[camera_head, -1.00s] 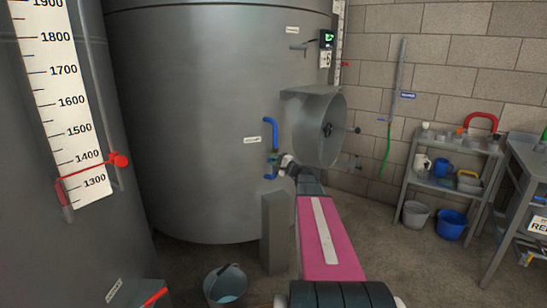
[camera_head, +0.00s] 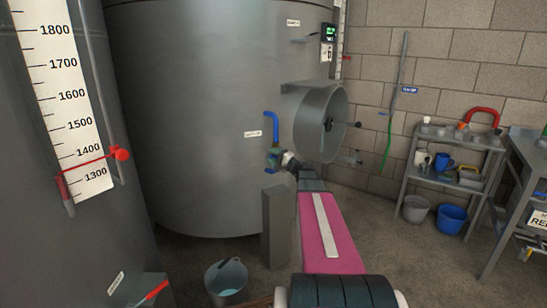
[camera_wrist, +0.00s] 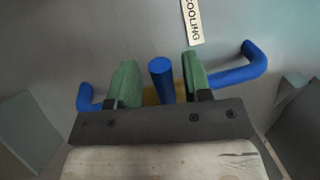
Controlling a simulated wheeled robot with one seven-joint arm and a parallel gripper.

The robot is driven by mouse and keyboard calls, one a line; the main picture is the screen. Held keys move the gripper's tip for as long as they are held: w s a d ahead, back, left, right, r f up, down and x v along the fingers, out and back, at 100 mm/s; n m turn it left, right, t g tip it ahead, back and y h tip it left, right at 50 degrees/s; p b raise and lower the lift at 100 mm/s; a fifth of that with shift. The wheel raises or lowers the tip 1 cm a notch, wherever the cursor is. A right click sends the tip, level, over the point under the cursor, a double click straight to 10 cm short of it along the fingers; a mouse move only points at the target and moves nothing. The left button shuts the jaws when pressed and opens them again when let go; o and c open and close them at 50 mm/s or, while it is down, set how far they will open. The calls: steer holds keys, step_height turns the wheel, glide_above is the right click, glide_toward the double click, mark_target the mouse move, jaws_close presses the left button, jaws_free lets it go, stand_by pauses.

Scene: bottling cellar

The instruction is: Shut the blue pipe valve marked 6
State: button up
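The blue pipe (camera_head: 271,130) stands on the front of the large grey tank (camera_head: 200,120), with its valve low on it. In the wrist view the pipe (camera_wrist: 240,68) runs behind my gripper, with brass-coloured valve parts (camera_wrist: 150,96) partly hidden. The valve's blue handle (camera_wrist: 160,78) points toward the camera. My gripper (camera_wrist: 160,82) is open, its two green fingers on either side of the handle with a gap on both sides. In the head view my gripper (camera_head: 279,160) is at the valve and partly hides it. A white COOLING label (camera_wrist: 192,20) is beside the pipe.
A small plate (camera_head: 327,54), apparently marked 6, hangs under a green display. A round hatch (camera_head: 323,124) juts out right of the pipe. A grey box-like post (camera_head: 276,228) and a bucket (camera_head: 226,281) stand below. A shelf (camera_head: 455,155) is at right.

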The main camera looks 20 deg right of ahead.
steer(key=v, duration=1)
steer(key=shift+s+d, duration=0.25)
steer(key=shift+d, duration=0.05)
steer(key=s+a+f+n+g+h, duration=0.1)
steer(key=s+a+f+n+g, duration=0.15)
steer(key=a+f+g, duration=0.35)
steer(key=s+a+f+n+g+h, duration=0.1)
steer(key=s+a+f, duration=0.2)
steer(key=a, duration=0.5)
steer(key=s+a+f+n+g+h, duration=0.1)
steer(key=s+a+f+n+g, duration=0.1)
steer(key=s+a+f+g, duration=0.25)
steer(key=s+a+f+n+g+h, duration=0.2)
steer(key=s+f+h, duration=0.1)
steer(key=s+h, duration=0.1)
steer(key=s+a+f+n+g+h, duration=0.2)
steer(key=s+a+f+h, duration=0.1)
steer(key=s, duration=0.4)
steer(key=shift+a+f+n+h, duration=0.3)
steer(key=shift+f+h, duration=0.2)
steer(key=shift+h, duration=0.7)
steer(key=shift+g, duration=0.25)
